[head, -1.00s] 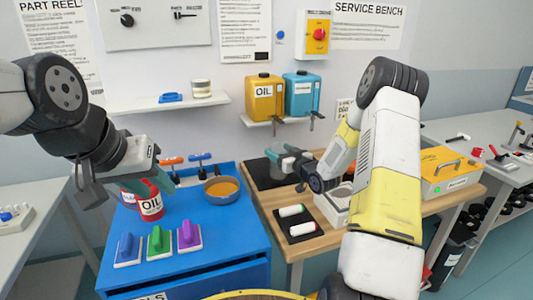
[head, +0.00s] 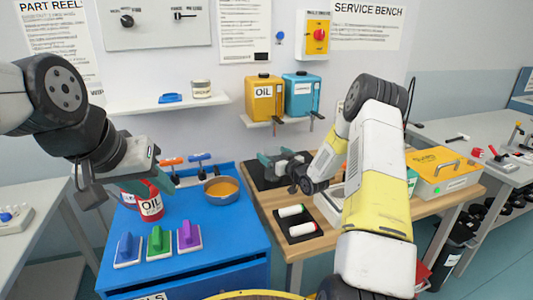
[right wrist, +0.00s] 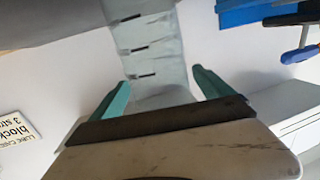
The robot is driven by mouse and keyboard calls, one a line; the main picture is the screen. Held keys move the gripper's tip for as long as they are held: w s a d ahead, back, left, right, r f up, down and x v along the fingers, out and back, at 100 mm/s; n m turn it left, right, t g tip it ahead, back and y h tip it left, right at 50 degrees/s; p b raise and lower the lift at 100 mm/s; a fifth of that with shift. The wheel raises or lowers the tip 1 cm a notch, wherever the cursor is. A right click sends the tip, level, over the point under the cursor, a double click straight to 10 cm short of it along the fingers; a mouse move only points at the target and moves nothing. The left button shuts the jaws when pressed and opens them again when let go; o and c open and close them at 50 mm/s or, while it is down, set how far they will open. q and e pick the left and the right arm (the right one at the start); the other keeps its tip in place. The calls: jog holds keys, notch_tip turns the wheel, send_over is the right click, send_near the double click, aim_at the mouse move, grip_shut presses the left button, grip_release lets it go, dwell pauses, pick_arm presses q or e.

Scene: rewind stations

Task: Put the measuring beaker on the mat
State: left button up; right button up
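The measuring beaker (right wrist: 150,45) is clear with dark graduation marks. In the right wrist view it sits between the teal fingertips of my right gripper (right wrist: 160,88), which flank it closely on both sides. In the head view my right gripper (head: 283,160) is over the black mat (head: 262,180) on the wooden bench. The beaker is hard to make out there, and I cannot tell whether its base touches the mat. My left gripper (head: 145,182) is open and empty above the blue cabinet, close to a red oil can (head: 151,207).
The blue cabinet (head: 215,254) holds an orange-filled pan (head: 221,189) and several coloured-handled blocks. A dark tray (head: 296,228) with two white rollers lies in front of the mat. A yellow case (head: 440,172) stands at the bench's right.

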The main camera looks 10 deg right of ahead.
jog(key=shift+r, duration=0.2)
jog(key=f+v, duration=0.1)
jog(key=v, duration=1)
jog(key=s+r+m+g+h, duration=0.1)
jog(key=s+r+g+h, duration=0.2)
jog(key=s+r, duration=0.4)
jog(key=s+r+m+g+h, duration=0.1)
jog(key=s+r+g+h, duration=0.3)
jog(key=r, duration=0.6)
jog(key=s+a+r+m+g+y, duration=0.1)
jog(key=s+a, duration=0.2)
jog(key=s, duration=0.9)
jog(key=s+a+r+g+y, duration=0.1)
jog(key=s+a+r+g, duration=0.1)
jog(key=s, duration=1)
jog(key=shift+s+a+m+y, duration=0.25)
jog(key=shift+a+m+y, duration=0.05)
jog(key=shift+a+m, duration=0.1)
